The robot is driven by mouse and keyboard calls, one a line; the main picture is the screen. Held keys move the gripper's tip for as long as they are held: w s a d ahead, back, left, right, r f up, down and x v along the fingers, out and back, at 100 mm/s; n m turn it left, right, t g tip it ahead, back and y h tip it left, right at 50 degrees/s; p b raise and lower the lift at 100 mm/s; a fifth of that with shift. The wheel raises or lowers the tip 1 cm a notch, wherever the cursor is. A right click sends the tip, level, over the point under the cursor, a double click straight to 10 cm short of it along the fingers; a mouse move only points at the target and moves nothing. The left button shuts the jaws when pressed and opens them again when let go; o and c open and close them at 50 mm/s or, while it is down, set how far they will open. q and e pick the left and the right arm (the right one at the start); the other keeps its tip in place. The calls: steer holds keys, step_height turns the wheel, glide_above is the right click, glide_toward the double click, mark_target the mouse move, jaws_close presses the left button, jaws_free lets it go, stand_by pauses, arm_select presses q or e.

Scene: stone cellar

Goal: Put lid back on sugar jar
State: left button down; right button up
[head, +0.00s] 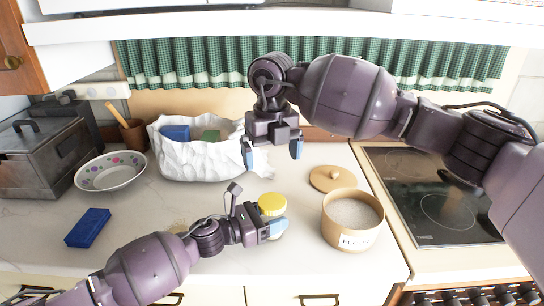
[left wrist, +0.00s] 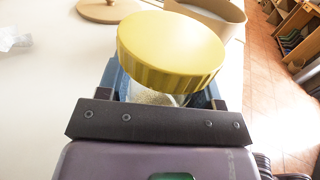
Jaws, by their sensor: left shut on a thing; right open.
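The sugar jar (left wrist: 150,97) is clear glass with pale grains inside, seen in the left wrist view. My left gripper (head: 270,226) is shut on the jar's body, with its blue fingers at the sides. The yellow lid (left wrist: 172,48) is over the jar's mouth; it also shows in the head view (head: 272,204). The lid hides the rim, so I cannot tell if it is fully seated. My right gripper (head: 272,152) is open and empty above the counter, behind and above the jar.
An open flour canister (head: 350,240) stands right of the jar, its wooden lid (head: 333,178) behind it. A white bag (head: 195,162), a bowl (head: 112,172) and a blue sponge (head: 88,227) are to the left. The stove (head: 430,195) is at right.

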arm_select(q)
steer(key=shift+c, duration=0.9)
jaws_free()
steer(key=v, duration=1.1)
steer(key=shift+d, duration=0.1)
steer(key=shift+s, duration=0.1)
